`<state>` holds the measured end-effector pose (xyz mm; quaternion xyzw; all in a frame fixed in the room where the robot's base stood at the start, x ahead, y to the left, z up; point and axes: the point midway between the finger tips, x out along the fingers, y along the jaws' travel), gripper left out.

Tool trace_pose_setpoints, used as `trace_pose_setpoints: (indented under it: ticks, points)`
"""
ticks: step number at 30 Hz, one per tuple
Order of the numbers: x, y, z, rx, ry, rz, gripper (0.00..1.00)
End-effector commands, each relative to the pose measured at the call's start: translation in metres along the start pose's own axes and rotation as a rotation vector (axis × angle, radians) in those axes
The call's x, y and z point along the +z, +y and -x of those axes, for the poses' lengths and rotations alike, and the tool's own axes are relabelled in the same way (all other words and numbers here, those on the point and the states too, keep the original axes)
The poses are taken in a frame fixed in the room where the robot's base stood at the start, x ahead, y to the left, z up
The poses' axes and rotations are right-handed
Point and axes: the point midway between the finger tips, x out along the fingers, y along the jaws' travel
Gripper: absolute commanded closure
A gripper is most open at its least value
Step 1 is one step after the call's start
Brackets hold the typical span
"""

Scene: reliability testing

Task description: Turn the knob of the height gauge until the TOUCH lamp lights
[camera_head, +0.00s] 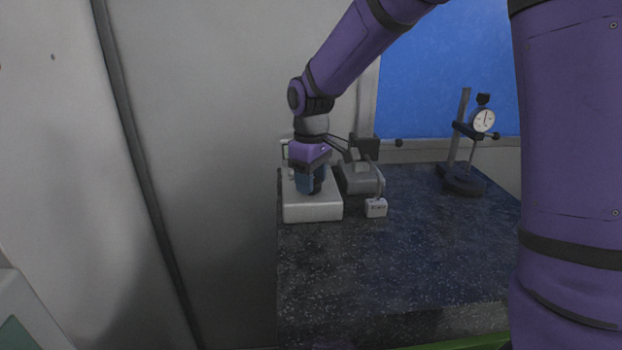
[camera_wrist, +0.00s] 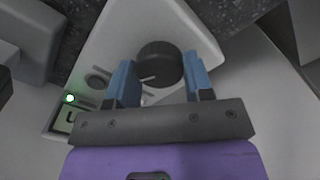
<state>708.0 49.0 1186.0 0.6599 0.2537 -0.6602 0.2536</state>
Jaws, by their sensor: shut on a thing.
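A round black knob (camera_wrist: 158,64) with a white pointer line sits on a pale housing in the wrist view. My gripper (camera_wrist: 159,80) has its two blue fingers on either side of the knob, shut on it. A small lamp (camera_wrist: 70,99) left of the fingers glows green. Its label is too small to read. In the head view my gripper (camera_head: 311,183) points down at the white box (camera_head: 312,210) at the left of the bench and hides the knob there.
A grey device (camera_head: 362,180) stands just right of the white box, with a small white block (camera_head: 376,208) before it. A dial gauge on a stand (camera_head: 483,121) stands at the back right. The front of the dark bench (camera_head: 390,270) is clear.

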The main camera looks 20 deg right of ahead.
Motion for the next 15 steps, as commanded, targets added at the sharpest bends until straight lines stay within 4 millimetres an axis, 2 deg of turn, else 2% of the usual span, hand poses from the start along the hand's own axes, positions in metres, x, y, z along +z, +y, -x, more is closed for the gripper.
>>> trace_pose_setpoints:
  ticks: [15]
  points:
    - [-0.0006, 0.0007, 0.0011, 0.002, 0.003, 0.059, 0.77]
